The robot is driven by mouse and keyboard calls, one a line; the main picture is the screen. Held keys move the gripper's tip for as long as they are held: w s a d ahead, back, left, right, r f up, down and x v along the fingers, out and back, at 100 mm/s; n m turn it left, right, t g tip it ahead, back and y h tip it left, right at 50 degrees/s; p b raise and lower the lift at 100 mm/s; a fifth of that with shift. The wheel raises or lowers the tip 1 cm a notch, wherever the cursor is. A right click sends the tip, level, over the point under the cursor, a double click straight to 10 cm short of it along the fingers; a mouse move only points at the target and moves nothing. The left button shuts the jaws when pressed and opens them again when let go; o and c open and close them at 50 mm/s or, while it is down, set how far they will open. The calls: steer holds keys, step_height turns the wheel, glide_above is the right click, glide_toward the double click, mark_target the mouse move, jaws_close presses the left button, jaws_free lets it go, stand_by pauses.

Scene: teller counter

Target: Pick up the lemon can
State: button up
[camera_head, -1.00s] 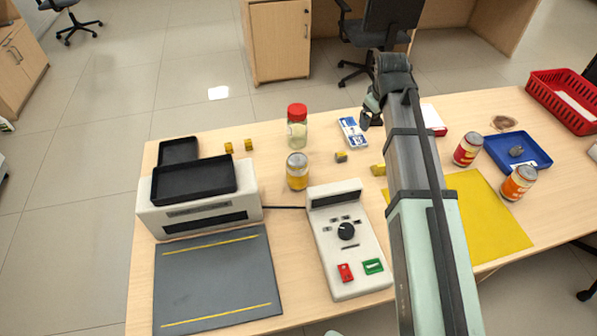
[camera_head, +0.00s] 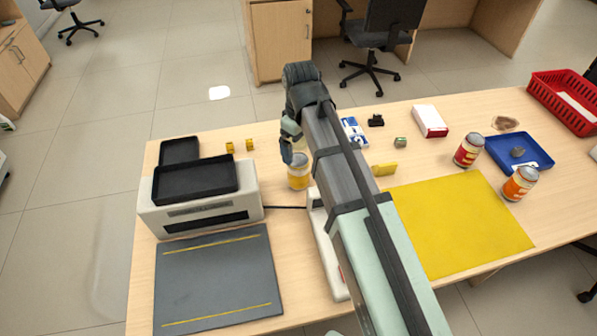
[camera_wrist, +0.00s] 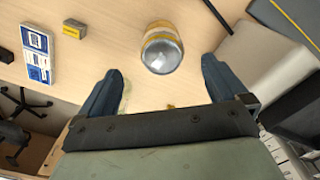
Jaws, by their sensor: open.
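The lemon can (camera_head: 298,180), yellow-banded with a silver lid, stands upright on the counter right of the black-tray machine. Its upper left is partly covered by my gripper (camera_head: 293,158) in the head view. In the wrist view, the can (camera_wrist: 162,48) appears beyond and between the two fingertips, with its lid towards the camera. My gripper (camera_wrist: 160,78) is open, with the blue-grey fingers spread wider than the can and nothing between them. I cannot tell the exact gap between fingertips and can.
A white device (camera_head: 324,245) stands close to the can, partly behind my arm. The machine with black trays (camera_head: 205,215) is to the left. A blue-white box (camera_head: 354,132), small yellow blocks (camera_head: 238,146) and other cans (camera_head: 468,150) lie around. The yellow mat (camera_head: 470,225) is clear.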

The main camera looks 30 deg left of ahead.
mark_target(300, 159)
step_height(300, 159, down, 5)
steer(key=shift+f, duration=0.2)
steer(key=shift+s+a+f, duration=0.1)
steer(key=shift+f, duration=1.2)
steer(key=shift+a+f, duration=0.1)
steer(key=shift+f, duration=1.2)
steer(key=shift+c, duration=0.2)
